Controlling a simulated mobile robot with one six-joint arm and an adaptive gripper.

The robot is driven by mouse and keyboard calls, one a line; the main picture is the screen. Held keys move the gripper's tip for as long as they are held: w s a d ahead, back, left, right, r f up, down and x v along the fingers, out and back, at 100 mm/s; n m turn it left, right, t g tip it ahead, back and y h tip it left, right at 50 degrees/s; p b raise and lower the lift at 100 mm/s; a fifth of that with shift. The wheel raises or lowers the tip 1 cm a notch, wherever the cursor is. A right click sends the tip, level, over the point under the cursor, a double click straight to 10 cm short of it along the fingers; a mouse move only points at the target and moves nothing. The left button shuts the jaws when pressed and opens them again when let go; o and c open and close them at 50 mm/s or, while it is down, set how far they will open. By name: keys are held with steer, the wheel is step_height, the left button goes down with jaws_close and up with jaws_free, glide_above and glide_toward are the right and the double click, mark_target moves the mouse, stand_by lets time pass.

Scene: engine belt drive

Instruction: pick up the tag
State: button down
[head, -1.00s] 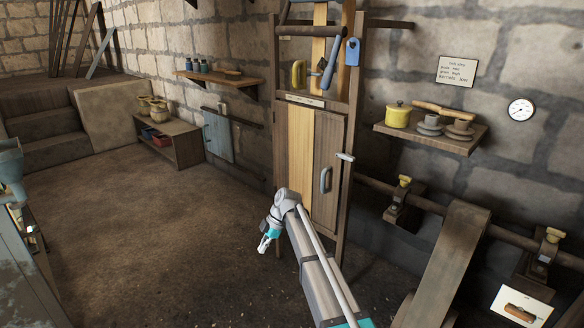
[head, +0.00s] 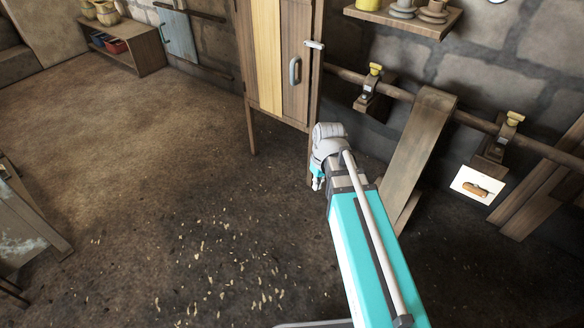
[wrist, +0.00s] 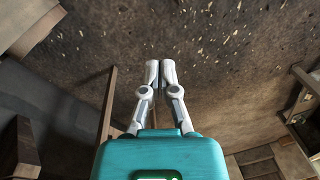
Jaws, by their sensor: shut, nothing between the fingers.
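I see no clear tag in the current views. My gripper (head: 317,184) hangs low in front of the wooden cabinet (head: 268,60), at the end of my arm, small in the head view. In the wrist view my gripper (wrist: 160,70) has its two pale fingers together, with nothing between them. Bare dark floor (wrist: 200,45) with pale flecks lies beyond the fingertips.
A belt (head: 418,150) slopes down from a shaft (head: 395,88) along the wall, right of my arm. A white card (head: 477,186) with a brown shape is further right. A low shelf unit (head: 135,45) stands back left. Open floor (head: 150,170) lies left.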

steer(key=s+d+m+h, duration=0.1)
steer(key=s+d+m, duration=0.3)
steer(key=s+d, duration=0.1)
steer(key=shift+s+m, duration=0.25)
steer(key=shift+m, duration=0.05)
steer(key=shift+a, duration=0.1)
